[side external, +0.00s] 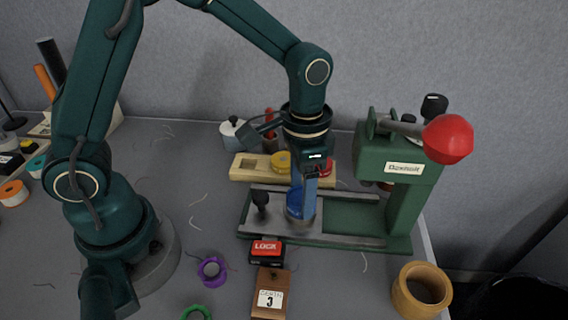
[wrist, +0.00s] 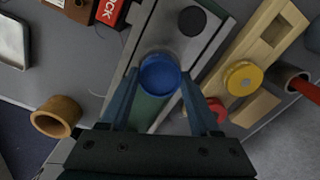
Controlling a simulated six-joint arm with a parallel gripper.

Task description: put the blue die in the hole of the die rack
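The blue die (side external: 300,205) is upright at the sliding plate of the green press. In the wrist view the blue die (wrist: 160,75) shows as a round disc between my fingertips. My gripper (side external: 308,182) points straight down over it. My gripper (wrist: 159,73) has one finger close against each side of the die; I cannot tell whether they press on it. The wooden die rack (side external: 238,173) lies behind the press plate. The rack (wrist: 258,50) holds a yellow die (wrist: 243,77) and a red die (wrist: 215,106). A recess shows towards its other end.
The press head (side external: 388,160) with its red knob (side external: 447,138) rises on the right. A black knob (wrist: 192,20) stands on the plate near the die. A LOCK box (side external: 266,250), counter block (side external: 270,292) and wooden ring (side external: 420,290) are in front.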

